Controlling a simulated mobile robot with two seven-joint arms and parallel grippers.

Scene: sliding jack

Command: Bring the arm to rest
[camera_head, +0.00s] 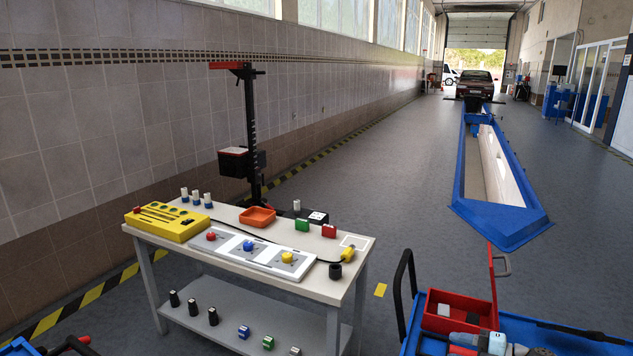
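Neither of my grippers shows in the head view. A tall black jack post (251,125) with a toothed edge stands upright behind the workbench, near the tiled wall. A red arm (228,65) sticks out to the left at its top. A dark block with a red-edged top (233,162) sits lower on the post, on its left side. The foot of the post is partly hidden behind the bench.
The workbench (330,288) holds a yellow box (167,222), a white panel (270,262) with coloured knobs, an orange tray (257,216) and small blocks. A red toolbox (440,300) is at lower right.

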